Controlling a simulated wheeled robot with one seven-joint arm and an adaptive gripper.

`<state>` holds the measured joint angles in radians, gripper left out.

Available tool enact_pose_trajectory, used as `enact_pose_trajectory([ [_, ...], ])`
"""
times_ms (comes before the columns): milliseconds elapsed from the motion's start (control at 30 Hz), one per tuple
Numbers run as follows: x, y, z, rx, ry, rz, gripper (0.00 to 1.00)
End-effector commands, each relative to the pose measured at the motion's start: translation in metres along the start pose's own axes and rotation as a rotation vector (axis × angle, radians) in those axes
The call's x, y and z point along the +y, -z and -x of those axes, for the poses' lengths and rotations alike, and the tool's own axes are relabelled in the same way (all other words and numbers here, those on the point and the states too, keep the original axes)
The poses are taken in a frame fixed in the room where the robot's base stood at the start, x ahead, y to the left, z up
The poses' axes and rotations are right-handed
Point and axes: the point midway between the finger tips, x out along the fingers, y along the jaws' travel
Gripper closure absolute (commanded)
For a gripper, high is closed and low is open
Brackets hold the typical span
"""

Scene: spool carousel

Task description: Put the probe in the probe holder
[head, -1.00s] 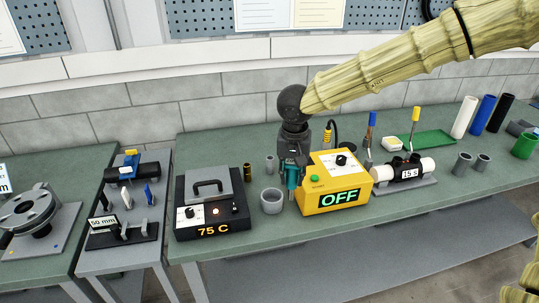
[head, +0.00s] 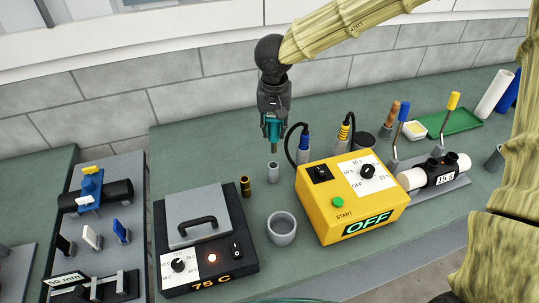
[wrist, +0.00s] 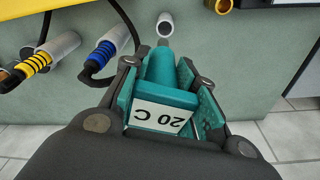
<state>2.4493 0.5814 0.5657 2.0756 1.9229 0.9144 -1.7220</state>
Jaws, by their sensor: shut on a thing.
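My gripper (head: 272,122) is shut on the teal probe (wrist: 157,92), which has a white "20 C" label in the wrist view. The probe points down, and its tip shows below my fingers in the head view. A small upright grey tube (head: 273,172), which looks like the probe holder, stands on the bench just below the tip. In the wrist view this tube (wrist: 165,26) lies just beyond the tip, with its open mouth showing. The probe appears above the tube and apart from it; exact alignment is hard to tell.
A brass tube (head: 245,187) and a wide grey cup (head: 281,228) stand nearby. A yellow box reading OFF (head: 348,200) is at the right, with blue (head: 304,142) and yellow (head: 345,130) cabled plugs behind it. A black heater reading 75 C (head: 204,240) is at the left.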

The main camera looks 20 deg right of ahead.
Motion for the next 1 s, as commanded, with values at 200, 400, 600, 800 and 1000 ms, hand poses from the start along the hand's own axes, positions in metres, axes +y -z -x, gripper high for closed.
enact_pose_trajectory([
  [200,-0.003,-0.003,-0.037,-0.005,-0.003,0.005,1.00],
  [400,-0.005,-0.004,-0.055,-0.006,-0.002,0.007,1.00],
  [600,-0.004,-0.006,-0.070,-0.006,-0.003,0.006,1.00],
  [800,-0.005,-0.009,-0.091,-0.006,-0.002,0.007,1.00],
  [1000,-0.004,-0.009,-0.093,-0.005,-0.001,0.006,1.00],
])
